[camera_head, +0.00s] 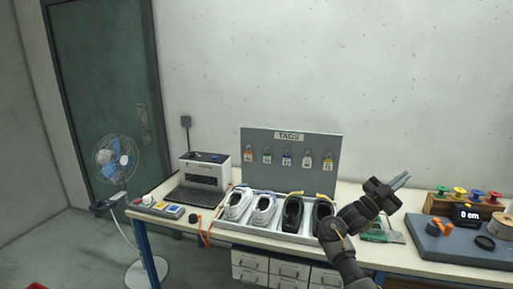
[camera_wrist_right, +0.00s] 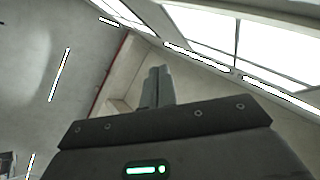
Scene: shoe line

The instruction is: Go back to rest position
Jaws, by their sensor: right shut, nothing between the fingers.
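My right gripper (camera_head: 400,181) is raised above the right part of the workbench, with its fingers pointing up and to the right. It is shut and empty. In the right wrist view its fingers (camera_wrist_right: 157,86) are together, with only wall, ceiling and bright windows behind them. My left gripper is in neither view.
On the workbench (camera_head: 385,262) stand a tray with white shoes (camera_head: 238,204) and black shoes (camera_head: 292,212), a tag board (camera_head: 290,150), a grey machine (camera_head: 204,172), several spools (camera_head: 460,193) and a display (camera_head: 466,215). A fan (camera_head: 115,158) stands at the left.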

